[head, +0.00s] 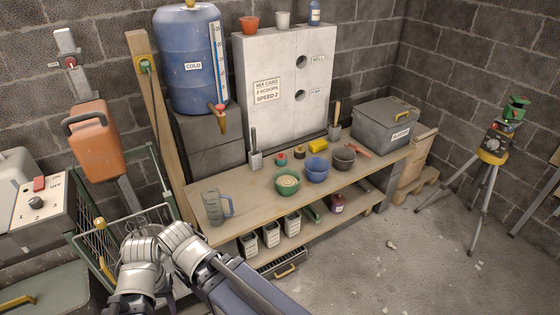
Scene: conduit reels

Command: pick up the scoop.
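A grey piece with an upright dark handle (254,150) stands near the back left of the workbench (215,178). It may be the scoop, but it is too small to be sure. A grey holder with a wooden-handled tool (335,127) stands further right at the back. A green bowl (287,182) holds pale material.
A clear measuring jug (216,206) stands at the bench's left end. A blue bowl (316,169), a dark bowl (343,159) and a grey lidded box (388,126) stand to the right. A blue barrel (190,65) is behind.

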